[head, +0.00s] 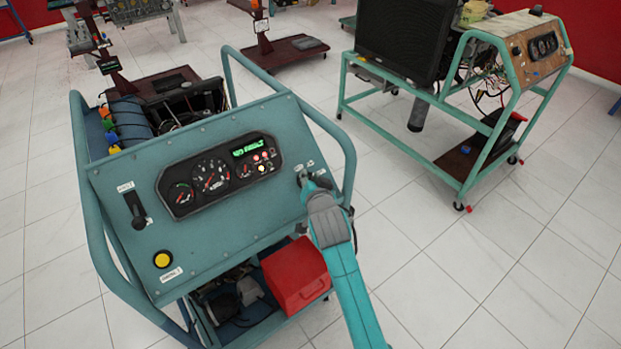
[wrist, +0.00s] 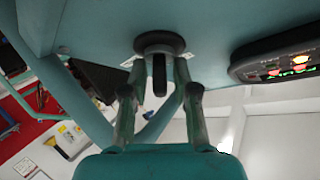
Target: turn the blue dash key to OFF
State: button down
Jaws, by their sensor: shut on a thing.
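The blue dash panel (head: 225,235) slopes on the near trainer and carries gauges and a lit display. Its key (wrist: 159,76) is dark, with a round black collar (wrist: 159,44) on the panel in the wrist view. It points straight down in that picture, between my fingers. My gripper (wrist: 160,70) is shut on the key, one finger on each side. In the head view my gripper (head: 308,186) reaches the panel's right side and mostly hides the key. Small white labels sit around the collar, but I cannot read them.
The gauge cluster (head: 218,174) shows green text and lit lamps left of my gripper. A black lever (head: 135,210) and yellow button (head: 162,259) are at the panel's left. Tubular rails (head: 330,125) border it. A red box (head: 296,274) is below. Another trainer (head: 480,130) stands right; tiled floor lies between.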

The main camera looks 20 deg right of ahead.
jog(key=n+t+y, duration=0.1)
jog(key=n+y, duration=0.2)
jog(key=n, duration=0.2)
jog(key=shift+d, duration=0.1)
jog(key=shift+f+n+y, duration=0.1)
jog(key=shift+n+y, duration=1.6)
jog(key=shift+n, duration=1.3)
jog(key=c, duration=1.2)
grip_release()
jog(key=shift+s, duration=0.1)
jog(key=v, duration=1.1)
jog(key=shift+s+d+r, duration=0.15)
jog(key=shift+s+r, duration=0.1)
jog(key=shift+s, duration=0.1)
